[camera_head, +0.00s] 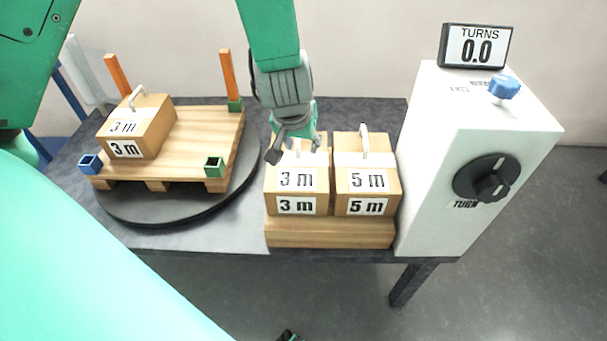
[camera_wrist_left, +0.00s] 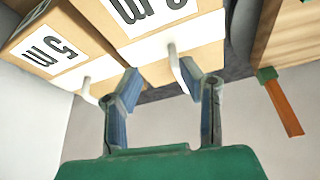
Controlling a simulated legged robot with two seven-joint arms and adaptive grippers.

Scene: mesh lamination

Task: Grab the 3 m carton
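A 3 m carton (camera_head: 297,182) with a white label stands on the left half of a wooden block (camera_head: 330,233), left of the 5 m carton (camera_head: 367,183). My left gripper (camera_head: 293,148) is above the 3 m carton and covers its handle in the head view. In the left wrist view, my left gripper (camera_wrist_left: 160,82) has its fingers apart. The carton's white handle (camera_wrist_left: 178,68) is between the fingertips, closer to the right one. Another 3 m carton (camera_head: 137,128) stands on the pallet (camera_head: 195,140).
The pallet, with orange posts and blue and green corner sockets, lies on a dark round turntable (camera_head: 150,213). A white box (camera_head: 480,150) with a black knob and a blue knob stands right of the cartons. A display (camera_head: 476,46) on it reads TURNS 0.0.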

